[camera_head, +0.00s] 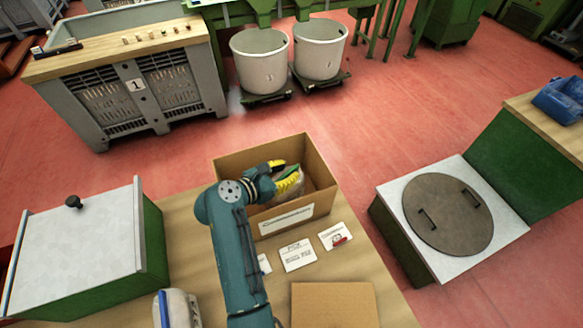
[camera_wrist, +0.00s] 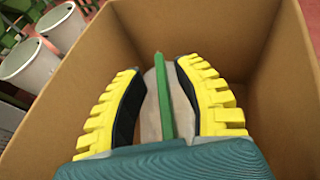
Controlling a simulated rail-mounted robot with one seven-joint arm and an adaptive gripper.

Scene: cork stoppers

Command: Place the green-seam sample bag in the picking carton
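The picking carton (camera_head: 322,180) is an open cardboard box on the wooden table, with a white label on its front. My gripper (camera_head: 281,172) reaches down into it. In the wrist view, my yellow gripper fingers (camera_wrist: 160,72) with black pads flank the pale green-seam sample bag (camera_wrist: 153,118), and its green seam stands upright between them. The bag fills the space between the pads, and the fingers look closed on it. The bag also shows partly behind my fingers in the head view (camera_head: 293,190). Whether its underside touches the carton floor is hidden.
Carton walls (camera_wrist: 250,60) surround my gripper closely. A pale bag with a blue seam (camera_head: 177,308) stands at the table's front left. Printed cards (camera_head: 297,255) lie before the carton, and a flat cardboard piece (camera_head: 334,304) is nearer. A green-sided box (camera_head: 82,250) stands left.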

